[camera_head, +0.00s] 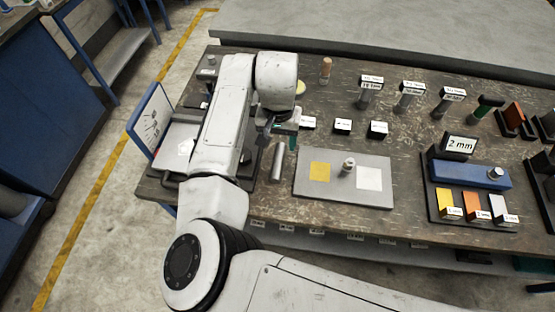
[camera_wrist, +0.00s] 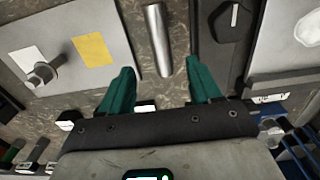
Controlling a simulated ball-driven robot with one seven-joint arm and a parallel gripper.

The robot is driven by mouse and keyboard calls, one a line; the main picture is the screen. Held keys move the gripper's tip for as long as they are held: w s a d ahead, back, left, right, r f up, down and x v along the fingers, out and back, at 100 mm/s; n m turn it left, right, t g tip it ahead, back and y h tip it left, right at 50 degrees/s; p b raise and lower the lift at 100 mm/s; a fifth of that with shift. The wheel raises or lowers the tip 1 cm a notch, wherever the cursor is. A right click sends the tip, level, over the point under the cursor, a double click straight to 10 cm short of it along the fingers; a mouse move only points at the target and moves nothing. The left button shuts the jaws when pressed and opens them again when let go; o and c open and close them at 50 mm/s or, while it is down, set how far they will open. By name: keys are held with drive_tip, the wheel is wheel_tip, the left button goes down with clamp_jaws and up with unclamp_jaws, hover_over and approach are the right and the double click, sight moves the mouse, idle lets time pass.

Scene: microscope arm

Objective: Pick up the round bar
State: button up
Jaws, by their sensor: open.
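The round bar (camera_head: 278,161) is a plain silver metal cylinder lying on the brown bench, just left of a grey plate (camera_head: 312,198). In the wrist view the bar (camera_wrist: 157,40) runs lengthwise away from my gripper (camera_wrist: 160,72). Its near end shows between the two green fingertips, with a gap on both sides. My gripper (camera_head: 284,130) is open and empty. In the head view it is partly hidden by my arm, near the far end of the bar. I cannot tell its exact height above the bench.
The grey plate carries a yellow square, a white square and a metal knob (camera_head: 347,168). A dark base with a black knob (camera_wrist: 229,22) lies on the bar's other side. Small label blocks (camera_head: 343,126) and labelled standing cylinders (camera_head: 364,98) are farther back.

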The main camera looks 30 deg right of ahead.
sight(278, 159)
wheel_tip(278, 159, down, 10)
drive_tip(key=shift+w+r+p, duration=0.1)
drive_tip(key=shift+r+p, duration=0.05)
drive_tip(key=shift+p, duration=0.45)
clamp_jaws()
idle(0.4)
drive_tip(key=shift+r, duration=0.1)
